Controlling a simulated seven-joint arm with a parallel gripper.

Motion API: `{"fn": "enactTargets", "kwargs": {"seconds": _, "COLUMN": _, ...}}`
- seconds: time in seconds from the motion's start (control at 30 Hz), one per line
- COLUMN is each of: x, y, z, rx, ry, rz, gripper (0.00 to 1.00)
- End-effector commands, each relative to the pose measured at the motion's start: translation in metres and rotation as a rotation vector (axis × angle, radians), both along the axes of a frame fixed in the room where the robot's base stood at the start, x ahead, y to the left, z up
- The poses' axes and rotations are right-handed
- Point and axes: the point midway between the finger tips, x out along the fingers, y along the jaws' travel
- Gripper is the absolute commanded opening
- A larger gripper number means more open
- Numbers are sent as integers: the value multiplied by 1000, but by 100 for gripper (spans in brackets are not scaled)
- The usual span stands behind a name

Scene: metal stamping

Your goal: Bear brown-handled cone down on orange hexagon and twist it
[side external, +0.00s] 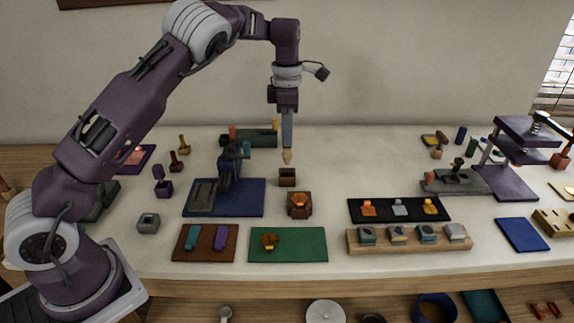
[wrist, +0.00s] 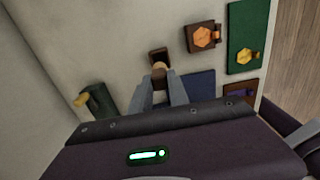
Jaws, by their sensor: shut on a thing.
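My gripper (side external: 287,147) points straight down and is shut on a small tan-brown piece, seemingly the brown-handled cone (side external: 287,157). Its tip hangs above a small brown open-topped block (side external: 287,178), with a gap in the side view. In the wrist view the piece (wrist: 159,67) sits between the fingertips (wrist: 160,76), in front of the brown block (wrist: 157,53); most of it is hidden by the fingers. The orange hexagon (side external: 299,199) lies on a dark brown block nearer the table's front. It also shows in the wrist view (wrist: 205,37), right of the gripper.
A green mat (side external: 310,251) with a yellow-orange piece and a brown mat (side external: 183,254) lie in front. A dark stamping device on a blue mat (side external: 250,208) stands left of the gripper. A black tray (side external: 383,217) and a wooden rack (side external: 381,246) are right.

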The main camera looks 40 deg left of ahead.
Motion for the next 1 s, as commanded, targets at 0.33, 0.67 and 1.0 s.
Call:
{"fn": "enactTargets", "kwargs": {"seconds": 0.33, "x": -5, "y": -16, "z": 8, "rx": 1, "ry": -2, "rz": -3, "gripper": 0}}
{"fn": "enactTargets", "kwargs": {"seconds": 0.67, "x": -48, "y": -90, "z": 38, "rx": 0, "ry": 0, "rz": -2, "gripper": 0}}
{"fn": "enactTargets", "kwargs": {"seconds": 1.0, "x": -50, "y": -92, "z": 37, "rx": 0, "ry": 0, "rz": 1, "gripper": 0}}
